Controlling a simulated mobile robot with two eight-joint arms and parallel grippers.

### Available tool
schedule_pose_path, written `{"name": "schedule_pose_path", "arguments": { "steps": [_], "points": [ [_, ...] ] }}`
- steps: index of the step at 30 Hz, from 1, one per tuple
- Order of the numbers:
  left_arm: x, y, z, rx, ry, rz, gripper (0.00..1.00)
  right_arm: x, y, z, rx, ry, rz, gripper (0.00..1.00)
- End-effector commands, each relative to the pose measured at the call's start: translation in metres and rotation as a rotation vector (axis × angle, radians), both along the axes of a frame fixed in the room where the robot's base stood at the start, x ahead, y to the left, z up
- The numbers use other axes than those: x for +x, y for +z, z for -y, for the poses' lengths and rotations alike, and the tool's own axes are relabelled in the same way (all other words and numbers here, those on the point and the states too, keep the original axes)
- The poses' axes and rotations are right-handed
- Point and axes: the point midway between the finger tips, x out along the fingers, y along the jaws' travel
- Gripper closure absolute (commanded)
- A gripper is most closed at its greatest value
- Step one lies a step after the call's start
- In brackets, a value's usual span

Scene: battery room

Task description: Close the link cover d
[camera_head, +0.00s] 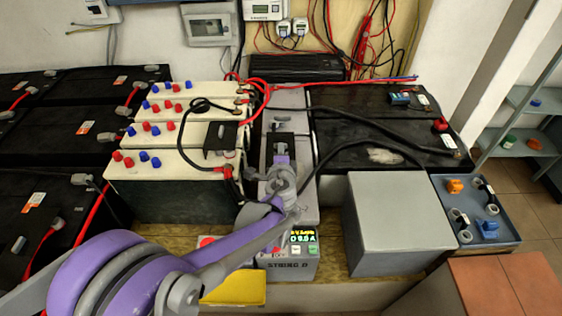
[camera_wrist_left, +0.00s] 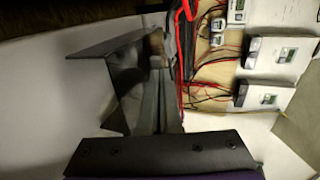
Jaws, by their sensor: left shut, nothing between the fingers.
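My left gripper (camera_head: 284,118) is shut and empty. It sits over the long grey casing (camera_head: 302,190) behind the panel marked STRING D (camera_head: 290,266). A small dark angled cover (camera_head: 220,138) stands at the right end of the cream batteries, left of the gripper and apart from it. It seems to be the link cover, but I can read no letter on it. In the left wrist view the shut fingers (camera_wrist_left: 160,85) point away from the dark palm. A dark bent plate (camera_wrist_left: 115,50) shows at their left; I cannot tell whether it touches them. My right gripper is not in view.
Cream batteries (camera_head: 150,180) with red and blue caps stand left. Black cables cross to the black batteries (camera_head: 360,125) at right. A grey box (camera_head: 400,220) and a blue-grey battery (camera_head: 480,215) stand front right. Meters (camera_head: 210,27) and red wires (camera_head: 365,45) hang behind.

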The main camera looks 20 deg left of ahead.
Motion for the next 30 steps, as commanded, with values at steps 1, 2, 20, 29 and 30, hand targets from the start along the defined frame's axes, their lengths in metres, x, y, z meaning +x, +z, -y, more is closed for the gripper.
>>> {"name": "schedule_pose_path", "arguments": {
  "steps": [1,2,20,29,30],
  "points": [
    [0.014,0.0,-0.008,0.002,0.004,0.0,1.0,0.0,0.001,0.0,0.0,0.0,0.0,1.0],
    [0.021,0.0,-0.011,0.0,0.003,0.0,1.0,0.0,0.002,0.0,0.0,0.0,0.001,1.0],
    [0.104,0.0,-0.05,0.0,0.0,0.0,1.0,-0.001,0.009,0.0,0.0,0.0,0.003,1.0],
    [0.105,0.0,-0.051,0.001,0.0,0.0,1.0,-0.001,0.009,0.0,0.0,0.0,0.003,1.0],
    [0.105,0.0,-0.051,0.001,0.0,0.0,1.0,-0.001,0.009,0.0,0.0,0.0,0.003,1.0]
  ]
}}
